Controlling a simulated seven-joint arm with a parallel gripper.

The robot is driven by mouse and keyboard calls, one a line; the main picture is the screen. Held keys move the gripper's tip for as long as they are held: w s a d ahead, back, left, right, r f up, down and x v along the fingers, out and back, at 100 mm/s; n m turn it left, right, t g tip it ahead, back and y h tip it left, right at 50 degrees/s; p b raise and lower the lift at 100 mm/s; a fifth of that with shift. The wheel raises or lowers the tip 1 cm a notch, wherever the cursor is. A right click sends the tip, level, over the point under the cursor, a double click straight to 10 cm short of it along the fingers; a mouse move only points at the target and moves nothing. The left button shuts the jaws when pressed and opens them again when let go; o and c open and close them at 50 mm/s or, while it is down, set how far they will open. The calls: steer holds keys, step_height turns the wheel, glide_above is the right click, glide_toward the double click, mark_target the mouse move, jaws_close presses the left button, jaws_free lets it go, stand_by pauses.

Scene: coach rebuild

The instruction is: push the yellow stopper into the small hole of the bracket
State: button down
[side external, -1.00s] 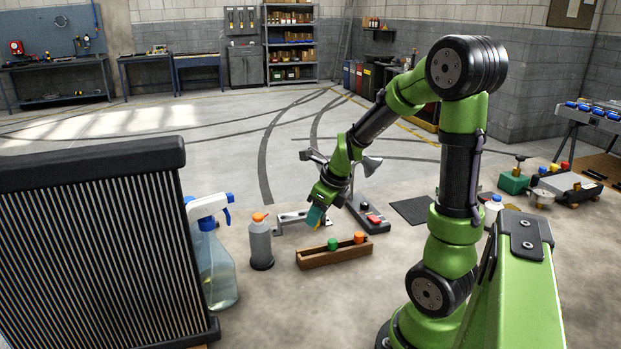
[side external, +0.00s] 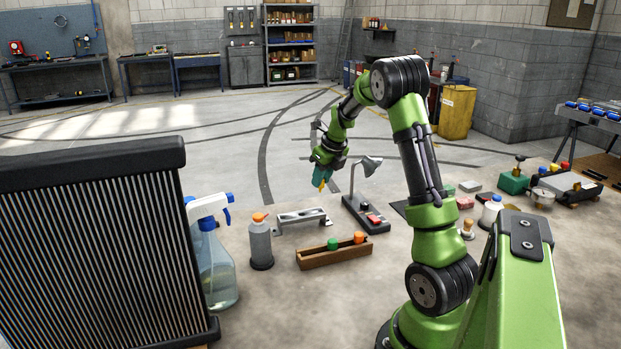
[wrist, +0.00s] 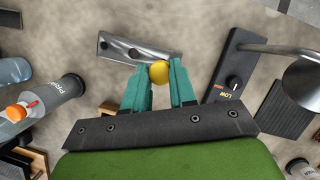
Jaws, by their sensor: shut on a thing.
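My gripper (side external: 322,178) is shut on the yellow stopper (wrist: 159,72), which shows between the teal fingertips in the wrist view. In the side view the gripper is in the air, above and behind the right end of the bracket, and only a little yellow shows at its tips. The stopper overlaps the bracket's right end in that view; I cannot tell the gap from that view alone.
A wooden rack (side external: 318,259) holds a green and an orange stopper in front of the bracket. A grey bottle (side external: 260,246) and a spray bottle (side external: 214,262) stand left. A lamp (side external: 352,190) with a dark base stands close on the right.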

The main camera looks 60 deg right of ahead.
steer(key=shift+f, duration=2.95)
steer(key=shift+f, duration=0.75)
steer(key=c, duration=0.8)
jaws_free()
steer(key=shift+c, duration=0.2)
steer(key=shift+o, duration=0.3)
steer(key=o, duration=0.4)
steer(key=shift+r, duration=3.05)
